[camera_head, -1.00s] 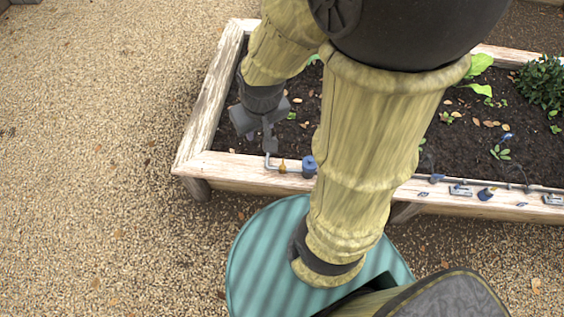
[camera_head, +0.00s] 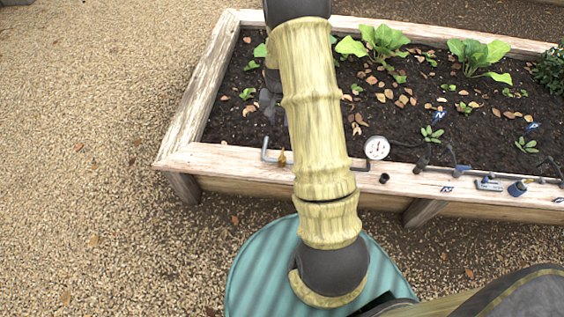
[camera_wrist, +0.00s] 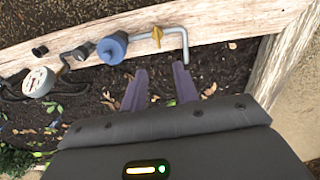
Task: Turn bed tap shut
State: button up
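A grey pipe (camera_wrist: 184,45) with a bent end runs along the bed's wooden rim. It carries a small brass-yellow tap piece (camera_wrist: 157,36) and a round blue fitting (camera_wrist: 112,48). In the head view the brass piece (camera_head: 282,158) shows just left of my arm, which hides the blue fitting. My gripper (camera_wrist: 160,67) is open and empty, with its two dark fingers apart over the soil, pointing toward the pipe. The brass piece lies ahead of the fingertips, not between them. In the head view the gripper is mostly hidden by my arm.
A white dial gauge (camera_head: 377,148) stands right of the tap, with a dark hose leading right. Several small blue and grey fittings lie along the rim (camera_head: 228,160) farther right. Leafy plants (camera_head: 385,42) grow in the bed. A green ribbed round surface (camera_head: 262,262) is in front.

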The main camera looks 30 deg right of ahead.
aim_at(282, 156)
jog(key=f, duration=0.1)
jog(key=d+f, duration=0.1)
jog(key=f, duration=0.1)
jog(key=shift+w+d+f, duration=0.15)
jog(key=shift+w+d, duration=0.05)
jog(key=shift+w, duration=0.05)
notch_tip(282, 156, down, 17)
jog(key=b, duration=0.3)
jog(key=shift+f, duration=0.2)
grip_shut()
